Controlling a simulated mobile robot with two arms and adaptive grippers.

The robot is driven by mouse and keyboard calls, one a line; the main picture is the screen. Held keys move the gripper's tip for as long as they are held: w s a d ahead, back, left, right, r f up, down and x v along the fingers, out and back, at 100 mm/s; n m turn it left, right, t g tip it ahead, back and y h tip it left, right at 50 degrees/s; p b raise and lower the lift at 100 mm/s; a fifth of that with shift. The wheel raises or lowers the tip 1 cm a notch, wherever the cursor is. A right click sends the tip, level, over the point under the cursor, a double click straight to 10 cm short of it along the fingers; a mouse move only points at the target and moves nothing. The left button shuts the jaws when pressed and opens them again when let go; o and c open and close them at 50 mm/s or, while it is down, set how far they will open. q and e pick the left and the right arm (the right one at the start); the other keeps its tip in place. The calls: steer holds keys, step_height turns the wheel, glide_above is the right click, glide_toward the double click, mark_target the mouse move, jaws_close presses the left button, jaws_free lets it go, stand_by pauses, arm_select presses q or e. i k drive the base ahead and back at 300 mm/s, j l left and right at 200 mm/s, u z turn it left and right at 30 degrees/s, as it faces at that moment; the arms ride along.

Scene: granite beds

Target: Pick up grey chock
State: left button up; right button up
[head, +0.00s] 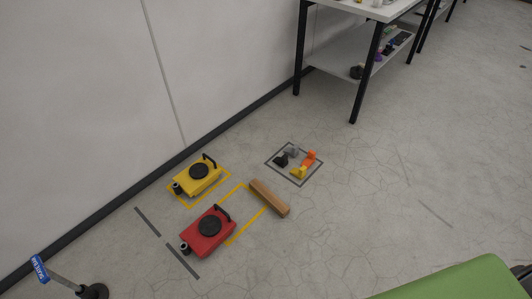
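A grey chock (292,151) sits on the floor inside a small dark-outlined square, at the square's far left side. A black chock (281,160) is close beside it, and an orange chock (310,157) and a yellow chock (299,172) are in the same square. The grey chock is small here, and its exact shape is hard to make out. Neither of my grippers shows in the head view.
A wooden beam (269,198) lies in front of the square. A yellow machine (198,176) and a red machine (208,231) stand to the left. A shelved table (340,60) stands behind, by the wall. A green surface (455,283) is at bottom right. The right floor is clear.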

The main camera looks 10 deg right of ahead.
mark_target(294, 152)
steer(key=i+l+u, duration=0.1)
steer(key=u, duration=0.3)
steer(key=l+u, duration=0.15)
steer(key=u, duration=0.3)
steer(key=i+l+u, duration=0.1)
steer(key=u, duration=0.3)
steer(key=l+u, duration=0.25)
steer(key=u, duration=0.15)
steer(key=l, duration=1.45)
steer(key=k+l, duration=0.1)
steer(key=l, duration=1.35)
